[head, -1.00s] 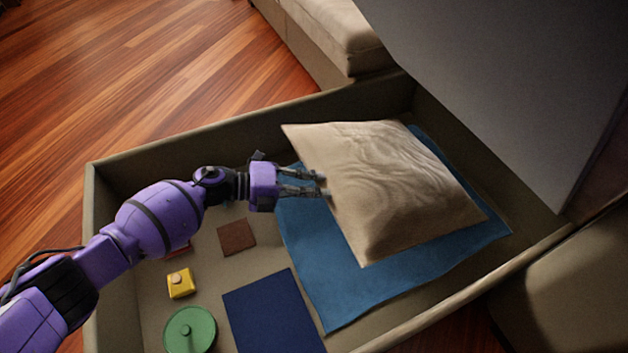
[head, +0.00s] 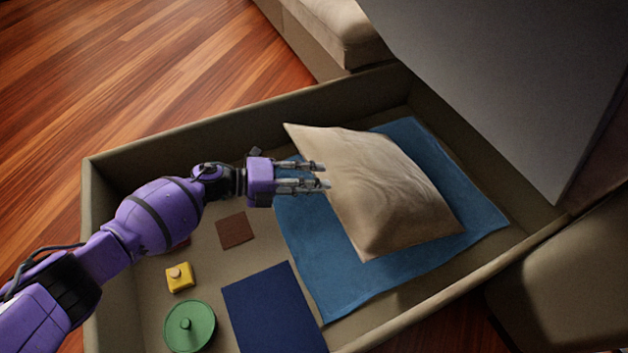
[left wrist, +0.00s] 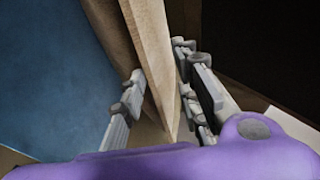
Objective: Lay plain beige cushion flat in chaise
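The plain beige cushion (head: 385,190) is inside the open chaise box (head: 125,158), over a blue cloth (head: 330,285). It is tilted, not flat. My left gripper (head: 323,176) is at the cushion's left edge, its fingers on both sides of it. In the left wrist view, the cushion's edge (left wrist: 150,60) runs between the two fingers (left wrist: 162,85), which look closed on it. Part of the blue cloth is hidden under the cushion. My right gripper is not in view.
A dark blue flat item (head: 272,312), a green round object (head: 189,326), a yellow block (head: 179,277) and a brown square (head: 236,231) lie in the box's left part. A large grey panel (head: 500,80) rises behind the box. A sofa seat (head: 335,35) stands beyond.

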